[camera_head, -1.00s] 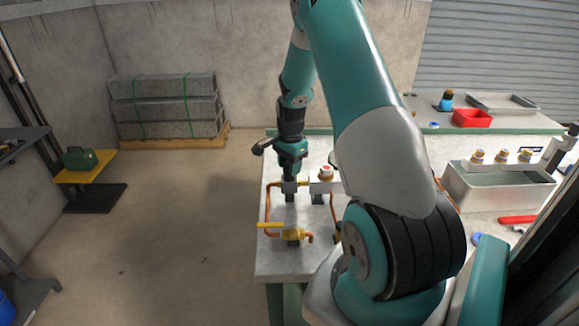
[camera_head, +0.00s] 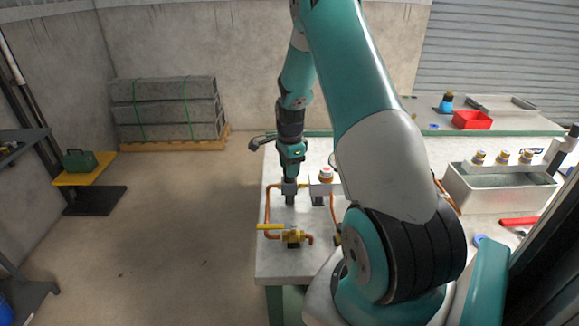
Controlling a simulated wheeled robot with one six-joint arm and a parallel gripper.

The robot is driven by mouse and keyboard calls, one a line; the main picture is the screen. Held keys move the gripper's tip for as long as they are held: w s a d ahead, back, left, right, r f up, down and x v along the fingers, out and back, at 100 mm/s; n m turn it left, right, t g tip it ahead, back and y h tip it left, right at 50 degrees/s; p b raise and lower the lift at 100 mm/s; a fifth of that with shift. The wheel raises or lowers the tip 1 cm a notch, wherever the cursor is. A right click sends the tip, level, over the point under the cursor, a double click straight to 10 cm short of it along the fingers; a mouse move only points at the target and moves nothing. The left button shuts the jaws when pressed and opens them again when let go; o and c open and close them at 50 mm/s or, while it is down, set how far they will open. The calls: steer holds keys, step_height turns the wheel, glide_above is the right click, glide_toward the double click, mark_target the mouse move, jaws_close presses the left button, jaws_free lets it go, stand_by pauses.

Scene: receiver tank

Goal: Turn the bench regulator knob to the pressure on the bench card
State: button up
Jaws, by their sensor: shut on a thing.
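My gripper (camera_head: 290,180) points straight down over the left part of the bench (camera_head: 270,262), at the back of a copper pipe loop (camera_head: 267,205). It is shut at the top of a small fitting there, which is the regulator knob as far as I can tell; my jaws hide most of it. A gauge-like fitting with a white and red top (camera_head: 325,174) stands just right of my gripper. A yellow-handled valve (camera_head: 292,235) sits on the pipe nearer the front. I cannot make out the bench card or a pressure reading.
My arm covers the middle of the bench. The floor left of the bench is clear.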

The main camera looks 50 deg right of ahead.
steer(key=shift+w+r, duration=0.1)
steer(key=o, duration=0.9)
steer(key=r+b, duration=0.1)
steer(key=r, duration=0.4)
steer(key=r+b, duration=0.1)
steer(key=r, duration=1.1)
steer(key=shift+s+a+r+b, duration=0.2)
steer(key=shift+s+b, duration=0.15)
steer(key=shift+b, duration=0.05)
